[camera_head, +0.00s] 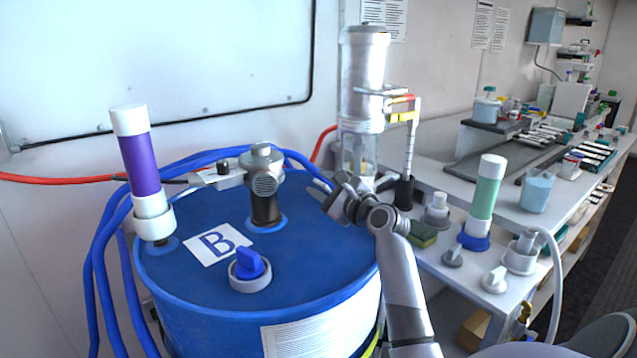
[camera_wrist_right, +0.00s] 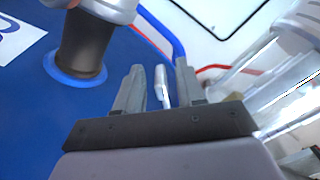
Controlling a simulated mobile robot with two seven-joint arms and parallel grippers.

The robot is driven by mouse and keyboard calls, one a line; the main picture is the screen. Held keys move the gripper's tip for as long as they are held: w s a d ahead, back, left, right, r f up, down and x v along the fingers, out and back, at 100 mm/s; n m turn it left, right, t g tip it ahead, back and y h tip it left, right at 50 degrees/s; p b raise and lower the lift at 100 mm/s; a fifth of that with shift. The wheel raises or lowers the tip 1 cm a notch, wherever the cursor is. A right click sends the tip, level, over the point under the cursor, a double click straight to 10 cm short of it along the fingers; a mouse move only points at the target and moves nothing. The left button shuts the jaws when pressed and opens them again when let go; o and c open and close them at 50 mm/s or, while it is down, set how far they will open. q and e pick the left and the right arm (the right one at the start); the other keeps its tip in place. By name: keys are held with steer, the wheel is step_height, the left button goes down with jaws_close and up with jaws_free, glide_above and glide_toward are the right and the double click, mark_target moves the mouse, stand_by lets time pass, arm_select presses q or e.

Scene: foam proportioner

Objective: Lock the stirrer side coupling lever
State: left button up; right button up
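The stirrer (camera_head: 266,182), with a grey head on a dark shaft, stands upright on the blue drum (camera_head: 320,262). Its dark shaft (camera_wrist_right: 88,45) also shows at the upper left of the right wrist view. My right gripper (camera_head: 324,190) is over the drum's right rear part, to the right of the stirrer. In the right wrist view, its two fingers (camera_wrist_right: 158,88) are apart. A thin pale lever-like piece (camera_wrist_right: 162,86) shows between them, with gaps at its sides. I cannot tell whether this is the stirrer side coupling lever, or whether it is locked. My left gripper is not in view.
A purple cylinder (camera_head: 141,165) and a blue knob (camera_head: 250,264) stand on the drum. Blue hoses (camera_head: 106,262) run around its left and back. A clear column (camera_head: 362,85) stands behind my gripper. The bench (camera_head: 475,170) at right holds several items.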

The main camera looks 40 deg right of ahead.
steer(key=shift+w+d, duration=0.1)
steer(key=shift+w, duration=0.65)
jaws_close()
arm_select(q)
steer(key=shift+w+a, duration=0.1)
